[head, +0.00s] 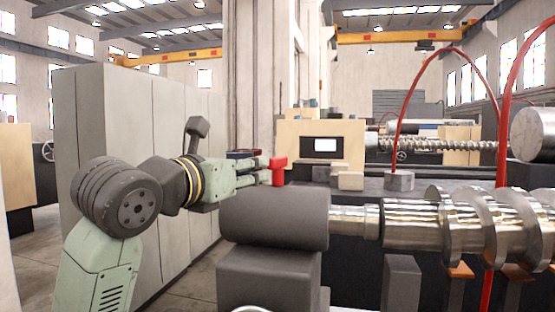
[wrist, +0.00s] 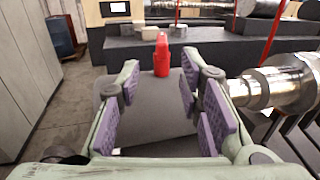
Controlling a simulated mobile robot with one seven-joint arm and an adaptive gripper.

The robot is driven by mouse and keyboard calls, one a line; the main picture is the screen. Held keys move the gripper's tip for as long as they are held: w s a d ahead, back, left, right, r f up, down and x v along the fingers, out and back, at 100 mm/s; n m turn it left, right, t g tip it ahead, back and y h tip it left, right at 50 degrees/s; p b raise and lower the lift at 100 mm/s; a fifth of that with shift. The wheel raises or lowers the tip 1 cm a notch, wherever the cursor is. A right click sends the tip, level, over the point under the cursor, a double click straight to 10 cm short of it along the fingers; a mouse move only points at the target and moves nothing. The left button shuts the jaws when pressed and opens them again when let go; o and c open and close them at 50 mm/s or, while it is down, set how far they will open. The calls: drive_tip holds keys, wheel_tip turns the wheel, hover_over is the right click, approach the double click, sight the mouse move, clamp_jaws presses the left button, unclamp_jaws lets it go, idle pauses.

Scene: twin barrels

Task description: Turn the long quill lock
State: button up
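The red quill lock (head: 277,172) stands on top of a dark grey cylindrical quill housing (head: 273,217) in the head view. In the wrist view the red lock (wrist: 161,56) stands upright, centred ahead of the fingers. My gripper (head: 264,168) reaches in from the left, just above the housing, with its tips close to the lock. In the wrist view my gripper (wrist: 160,72) is open, its purple-padded fingers spread to either side with nothing between the pads. I cannot tell whether the fingertips overlap the lock in depth.
A shiny steel screw (head: 450,222) extends right from the housing. Red hoses (head: 425,60) arch over the right side. A tall grey cabinet (head: 110,115) stands behind my arm. A beige box with a screen (head: 320,140) and small blocks stands beyond the lock.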

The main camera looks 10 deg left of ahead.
sight(270, 163)
drive_tip(key=p+x, duration=0.3)
drive_tip(key=x, duration=0.5)
drive_tip(key=shift+w+d+r, duration=0.1)
drive_tip(key=shift+w+d, duration=0.15)
drive_tip(key=shift+w, duration=0.1)
drive_tip(key=shift+w+d+p, duration=0.15)
drive_tip(key=shift+w+p, duration=0.15)
drive_tip(key=shift+w, duration=0.35)
drive_tip(key=shift+c, duration=0.3)
clamp_jaws()
